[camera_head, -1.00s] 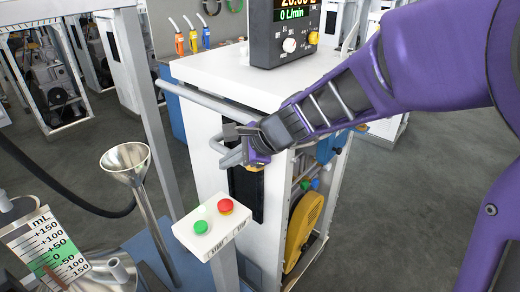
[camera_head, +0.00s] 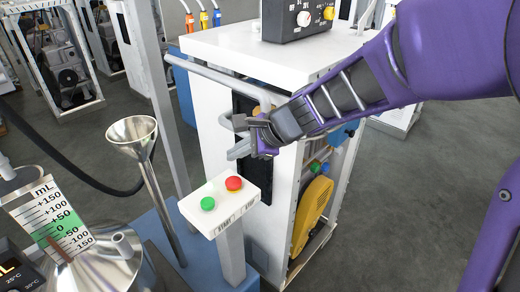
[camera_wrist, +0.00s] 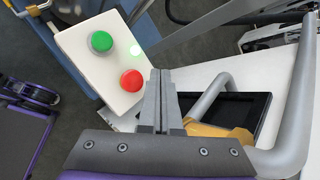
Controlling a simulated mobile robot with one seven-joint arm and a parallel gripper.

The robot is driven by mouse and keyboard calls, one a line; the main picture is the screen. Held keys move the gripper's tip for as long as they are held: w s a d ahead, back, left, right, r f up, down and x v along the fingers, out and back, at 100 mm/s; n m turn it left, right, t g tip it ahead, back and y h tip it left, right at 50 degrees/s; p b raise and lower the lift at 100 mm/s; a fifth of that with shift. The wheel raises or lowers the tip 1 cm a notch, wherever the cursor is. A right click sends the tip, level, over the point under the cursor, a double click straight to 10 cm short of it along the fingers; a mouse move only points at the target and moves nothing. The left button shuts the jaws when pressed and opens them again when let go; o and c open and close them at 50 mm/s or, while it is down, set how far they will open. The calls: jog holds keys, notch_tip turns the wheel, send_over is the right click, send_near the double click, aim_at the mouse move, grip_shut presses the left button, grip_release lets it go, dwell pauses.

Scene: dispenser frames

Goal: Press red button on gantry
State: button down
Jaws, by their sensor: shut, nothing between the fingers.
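The red button (camera_head: 234,183) is a round cap on a white button box (camera_head: 222,219), to the right of a green button (camera_head: 208,203). The box sits on a white post. In the wrist view the red button (camera_wrist: 132,81) lies just left of the fingertips, with the green button (camera_wrist: 101,41) farther up the box (camera_wrist: 80,45). My gripper (camera_head: 232,138) is shut and empty. In the head view it shows above the red button, apart from it, in front of the white cabinet. In the wrist view the fingers (camera_wrist: 162,75) are together, pointing up the picture.
The white cabinet (camera_head: 215,130) with a grey handle bar (camera_head: 225,82) stands right behind the gripper. A steel funnel (camera_head: 131,135) and a mL scale (camera_head: 55,215) are at the left. Open floor (camera_head: 400,220) lies at the right.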

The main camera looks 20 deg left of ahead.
aim_at(238, 181)
notch_tip(238, 181, down, 4)
jog(key=shift+f+b, duration=0.25)
jog(key=shift+b, duration=0.8)
jog(key=shift+f, duration=0.1)
dwell(1.1)
jog(key=shift+f, duration=0.4)
jog(key=shift+f, duration=0.5)
dwell(0.5)
jog(key=shift+r, duration=0.1)
jog(key=shift+r+p, duration=0.7)
jog(key=shift+r, duration=0.1)
jog(key=shift+r+p, duration=2.15)
jog(key=shift+r, duration=0.4)
